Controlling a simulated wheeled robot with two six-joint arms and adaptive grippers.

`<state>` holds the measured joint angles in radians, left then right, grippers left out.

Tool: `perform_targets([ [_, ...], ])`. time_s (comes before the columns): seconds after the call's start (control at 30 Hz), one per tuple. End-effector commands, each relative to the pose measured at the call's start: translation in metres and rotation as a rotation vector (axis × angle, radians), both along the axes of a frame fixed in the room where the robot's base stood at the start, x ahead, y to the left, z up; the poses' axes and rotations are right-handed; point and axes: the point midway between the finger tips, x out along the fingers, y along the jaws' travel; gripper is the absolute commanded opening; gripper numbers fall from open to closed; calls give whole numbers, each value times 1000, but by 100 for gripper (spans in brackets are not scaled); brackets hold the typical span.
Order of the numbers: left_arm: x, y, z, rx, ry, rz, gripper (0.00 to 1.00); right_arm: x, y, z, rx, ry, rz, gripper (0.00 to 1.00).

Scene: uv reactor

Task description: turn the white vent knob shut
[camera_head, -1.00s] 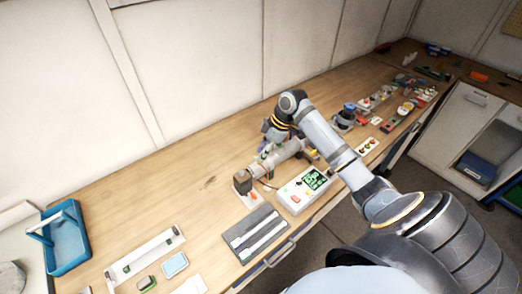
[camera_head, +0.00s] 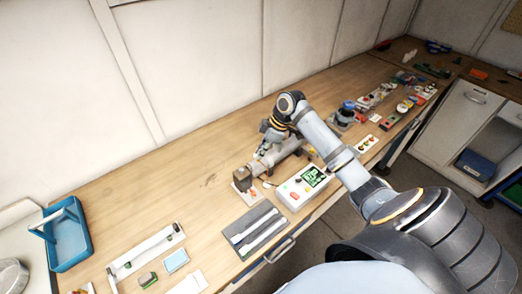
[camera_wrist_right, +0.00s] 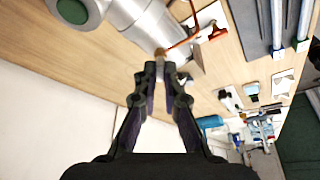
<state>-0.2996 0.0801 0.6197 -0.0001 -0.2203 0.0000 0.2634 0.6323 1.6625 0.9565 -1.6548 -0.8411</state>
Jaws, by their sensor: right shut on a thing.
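The reactor is a grey cylinder (camera_head: 284,151) lying on the bench, with a dark block (camera_head: 242,178) at its near left end. My right gripper (camera_head: 263,149) is over the far left side of the cylinder. In the right wrist view, the fingertips of my right gripper (camera_wrist_right: 160,74) are close together beside the cylinder (camera_wrist_right: 143,20). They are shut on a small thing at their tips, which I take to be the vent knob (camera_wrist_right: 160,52). The fingers hide most of it, so its turn angle cannot be told. My left gripper is not in view.
A white control box (camera_head: 302,187) with a green screen stands right of the reactor. A grey tray (camera_head: 236,227) with pale tubes lies in front. A reddish cable (camera_wrist_right: 185,42) runs near the fingertips. A blue caddy (camera_head: 77,254) stands far left. The bench between is mostly clear.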

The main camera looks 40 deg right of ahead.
Motion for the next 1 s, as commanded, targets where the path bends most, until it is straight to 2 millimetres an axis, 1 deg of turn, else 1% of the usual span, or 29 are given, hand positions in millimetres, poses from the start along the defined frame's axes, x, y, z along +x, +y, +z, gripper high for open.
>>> perform_targets([
  [0.03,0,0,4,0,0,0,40,0,0,3,-1,-2,-11,0],
  [0.27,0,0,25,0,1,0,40,-1,1,7,-1,-1,-133,0],
  [0.5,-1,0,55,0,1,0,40,-2,4,8,2,-2,-344,0],
  [0.6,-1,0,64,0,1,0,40,-3,5,7,1,-3,-438,0],
  [0.73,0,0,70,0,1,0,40,-3,5,5,1,-4,-553,0],
  [1.0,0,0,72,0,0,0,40,-2,7,3,1,-8,-748,0],
])
